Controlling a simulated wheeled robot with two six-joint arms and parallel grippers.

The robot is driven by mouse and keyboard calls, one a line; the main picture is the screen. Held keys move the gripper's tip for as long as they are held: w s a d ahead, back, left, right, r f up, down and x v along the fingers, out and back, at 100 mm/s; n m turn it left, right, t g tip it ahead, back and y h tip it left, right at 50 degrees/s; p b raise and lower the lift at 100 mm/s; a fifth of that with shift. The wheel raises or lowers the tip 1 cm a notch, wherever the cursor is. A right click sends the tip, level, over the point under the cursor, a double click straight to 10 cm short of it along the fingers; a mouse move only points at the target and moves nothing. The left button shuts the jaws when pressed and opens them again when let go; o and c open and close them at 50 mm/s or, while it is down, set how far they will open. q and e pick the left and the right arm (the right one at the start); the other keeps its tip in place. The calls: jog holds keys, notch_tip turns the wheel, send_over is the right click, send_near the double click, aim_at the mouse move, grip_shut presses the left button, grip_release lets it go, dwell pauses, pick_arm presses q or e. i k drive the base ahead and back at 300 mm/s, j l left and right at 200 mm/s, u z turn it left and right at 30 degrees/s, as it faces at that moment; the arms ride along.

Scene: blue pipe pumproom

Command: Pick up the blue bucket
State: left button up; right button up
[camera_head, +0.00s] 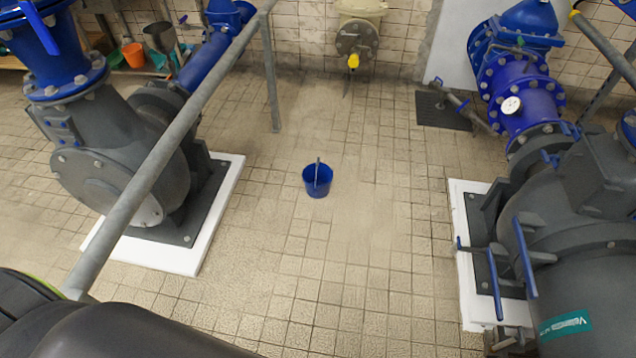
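The blue bucket (317,182) stands upright on the tiled floor near the middle of the head view. A thin grey handle or stick rises upright at its middle. Nothing touches the bucket, and bare tiles surround it. Neither of my grippers shows in the head view.
A grey pump (110,160) on a white plinth (178,258) stands left, behind a slanting grey railing (165,165). Another pump (590,215) on a white plinth (463,250) stands right. A dark mat (443,110) lies at back right.

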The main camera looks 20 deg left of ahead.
aim_at(318, 176)
jog(key=i+u, duration=0.25)
jog(key=i+j, duration=0.15)
jog(key=i, duration=1.3)
jog(key=i+l+z, duration=0.15)
jog(key=i+z, duration=0.2)
jog(key=i, duration=0.5)
jog(key=i+z, duration=0.3)
jog(key=i, duration=0.5)
jog(key=i+l+u, duration=0.2)
jog(key=i, duration=1.5)
jog(key=u, duration=0.4)
jog(key=i+u, duration=0.1)
jog(key=u, duration=0.7)
jog(key=i+l+u, duration=0.1)
jog(key=u, duration=0.3)
